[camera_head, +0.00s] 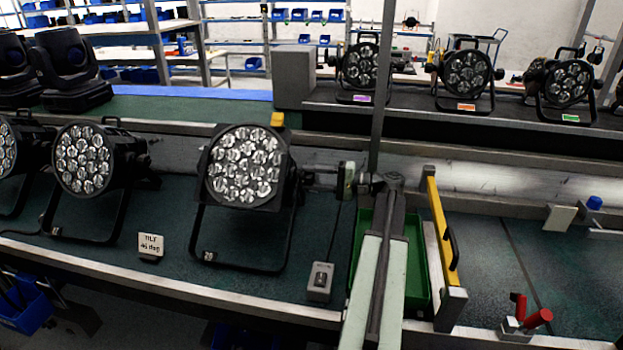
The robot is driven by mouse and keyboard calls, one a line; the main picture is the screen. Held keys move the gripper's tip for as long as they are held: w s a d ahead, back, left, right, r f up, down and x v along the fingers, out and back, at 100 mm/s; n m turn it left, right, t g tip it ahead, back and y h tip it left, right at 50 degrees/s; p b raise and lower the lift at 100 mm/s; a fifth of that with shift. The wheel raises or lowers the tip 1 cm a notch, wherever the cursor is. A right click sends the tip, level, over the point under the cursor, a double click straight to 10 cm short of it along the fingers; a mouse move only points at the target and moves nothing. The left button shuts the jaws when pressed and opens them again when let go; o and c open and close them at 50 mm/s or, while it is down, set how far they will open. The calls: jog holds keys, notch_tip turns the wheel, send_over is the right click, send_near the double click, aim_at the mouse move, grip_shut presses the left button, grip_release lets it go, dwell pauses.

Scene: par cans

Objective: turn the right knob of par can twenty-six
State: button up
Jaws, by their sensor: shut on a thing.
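A black par can (245,168) with a many-lens face stands on its U-shaped floor stand in the middle of the bench. A small white label (208,255) sits on the stand's foot; its number is too small to read. A yellow piece (277,119) sits at the can's top right edge. My gripper (312,178) reaches in from the right, level with the pivot at the can's right side. It is shut on the right knob there, which is mostly hidden by the jaws. A white card (151,246) reading "TILT 46 deg" stands left of the stand.
Another par can (84,158) stands to the left. A grey switch box (320,281) is on the bench below my gripper. A green tray (417,262) lies beside and behind my arm, next to a yellow bar (442,225) with a black handle. A red-handled clamp (528,318) stands front right.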

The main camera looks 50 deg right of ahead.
dwell(0.4)
jog(key=o, duration=1.4)
jog(key=shift+c, duration=0.2)
jog(key=shift+s, duration=0.1)
jog(key=v, duration=0.7)
jog(key=shift+s+d, duration=0.2)
jog(key=shift+s, duration=0.05)
